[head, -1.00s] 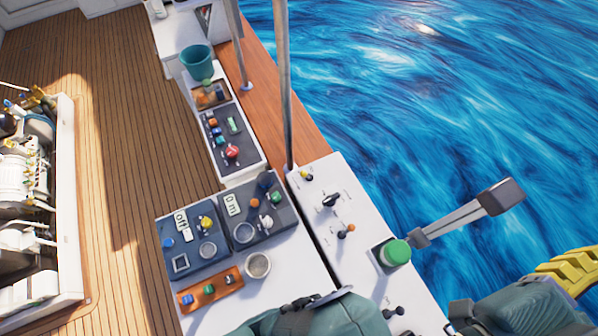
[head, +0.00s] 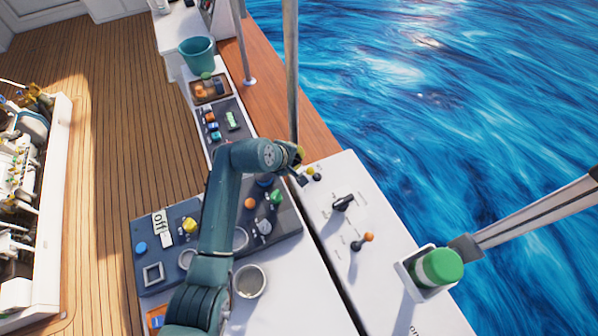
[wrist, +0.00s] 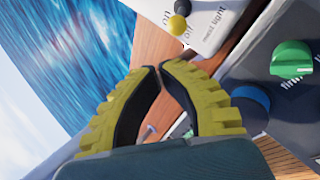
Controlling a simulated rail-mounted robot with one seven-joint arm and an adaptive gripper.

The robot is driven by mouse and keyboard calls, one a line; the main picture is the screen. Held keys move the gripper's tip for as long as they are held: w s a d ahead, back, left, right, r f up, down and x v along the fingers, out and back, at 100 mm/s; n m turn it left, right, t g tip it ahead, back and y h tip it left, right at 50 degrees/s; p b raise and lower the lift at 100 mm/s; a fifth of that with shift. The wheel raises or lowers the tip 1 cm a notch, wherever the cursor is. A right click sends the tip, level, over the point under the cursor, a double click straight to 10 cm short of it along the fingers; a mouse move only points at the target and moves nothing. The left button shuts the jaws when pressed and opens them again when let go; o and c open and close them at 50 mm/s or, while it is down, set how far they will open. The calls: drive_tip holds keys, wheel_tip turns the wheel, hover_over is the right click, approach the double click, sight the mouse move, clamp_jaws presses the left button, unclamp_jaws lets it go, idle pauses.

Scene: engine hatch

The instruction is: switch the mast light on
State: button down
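The yellow knob is beside lettering that reads "off". In the head view the switch (head: 312,173) is at the panel's far end, close to the metal post. My gripper (wrist: 158,69) has yellow ribbed fingers with their tips together and nothing between them. It is apart from the switch, which lies beyond the tips, up and right in the wrist view. In the head view my gripper (head: 299,155) is mostly hidden behind my wrist.
A metal post (head: 291,75) rises close beside my gripper. Dark consoles with a green knob (wrist: 291,59) and blue knob (wrist: 250,103) lie alongside.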

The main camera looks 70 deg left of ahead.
sight(313, 173)
drive_tip(key=shift+s+a+f+n, duration=0.2)
drive_tip(key=shift+s+f+n, duration=0.1)
drive_tip(key=shift+s+f, duration=0.3)
drive_tip(key=shift+s+a+f+n, duration=0.2)
drive_tip(key=shift+s+f+n, duration=0.1)
drive_tip(key=shift+s+f, duration=0.2)
drive_tip(key=b+x, duration=0.2)
drive_tip(key=x, duration=0.8)
drive_tip(key=shift+d+f, duration=0.1)
drive_tip(key=shift+f, duration=0.05)
drive_tip(key=shift+g, duration=0.3)
